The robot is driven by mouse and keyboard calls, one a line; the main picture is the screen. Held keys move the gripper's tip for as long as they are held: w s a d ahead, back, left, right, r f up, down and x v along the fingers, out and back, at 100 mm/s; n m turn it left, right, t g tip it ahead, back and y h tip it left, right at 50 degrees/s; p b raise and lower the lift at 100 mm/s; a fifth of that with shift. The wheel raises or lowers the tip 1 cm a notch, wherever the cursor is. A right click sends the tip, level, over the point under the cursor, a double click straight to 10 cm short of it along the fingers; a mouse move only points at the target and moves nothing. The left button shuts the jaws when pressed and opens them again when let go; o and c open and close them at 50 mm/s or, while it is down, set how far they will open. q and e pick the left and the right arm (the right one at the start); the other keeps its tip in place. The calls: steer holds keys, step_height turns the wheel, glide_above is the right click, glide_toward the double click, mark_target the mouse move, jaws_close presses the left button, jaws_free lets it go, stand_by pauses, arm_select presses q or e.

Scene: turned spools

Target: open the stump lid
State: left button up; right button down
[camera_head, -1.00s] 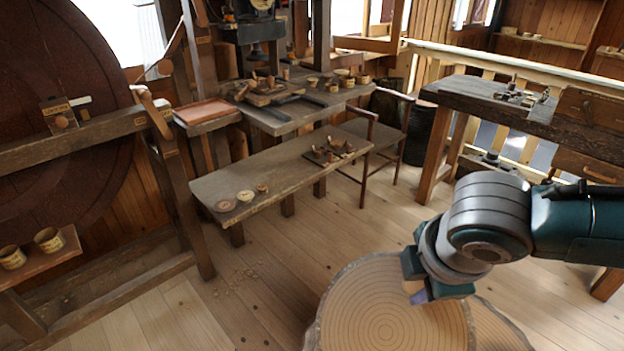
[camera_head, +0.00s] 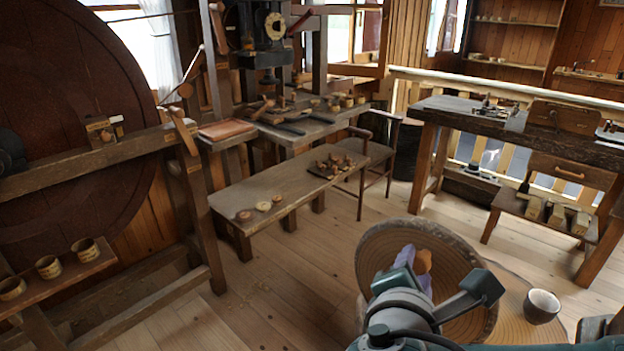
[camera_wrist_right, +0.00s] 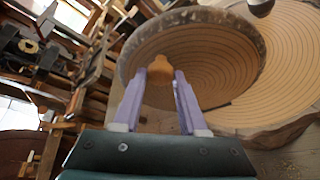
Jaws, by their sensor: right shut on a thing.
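The stump lid (camera_head: 372,262) is a round wooden disc with growth rings and a dark bark rim. It stands tilted over the stump, whose edge shows only a little below it. In the right wrist view the lid (camera_wrist_right: 215,62) fills the upper middle. A small orange-brown knob (camera_head: 424,260) sticks out of its face. My right gripper (camera_head: 414,268) has its purple fingers shut on the knob, which also shows between the fingertips in the wrist view (camera_wrist_right: 158,69). My wrist and arm hide the lower part of the lid and most of the stump. My left gripper is not in view.
A second, ringed wooden top (camera_head: 512,322) lies close on the right with a grey cup (camera_head: 542,306) on it. A low bench (camera_head: 285,185) with small turned pieces stands behind left, a workbench (camera_head: 480,119) behind right. Open plank floor lies between.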

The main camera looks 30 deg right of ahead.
steer(key=shift+s+a+f+t+h+b, duration=0.1)
steer(key=shift+s+a+f+h+b, duration=0.15)
steer(key=shift+a, duration=0.2)
steer(key=shift+s+a+f+t+h+b, duration=0.1)
steer(key=shift+a+h+b, duration=0.1)
steer(key=shift+a+b, duration=0.15)
steer(key=shift+s+a+f+t+h+b, duration=0.15)
steer(key=shift+s+a+h+b, duration=0.1)
steer(key=shift+a, duration=0.25)
steer(key=shift+c, duration=2.2)
jaws_free()
steer(key=shift+w, duration=0.1)
steer(key=shift+r, duration=0.1)
steer(key=shift+a, duration=0.15)
steer(key=v, duration=0.9)
steer(key=shift+s+a, duration=0.25)
steer(key=shift+r, duration=0.1)
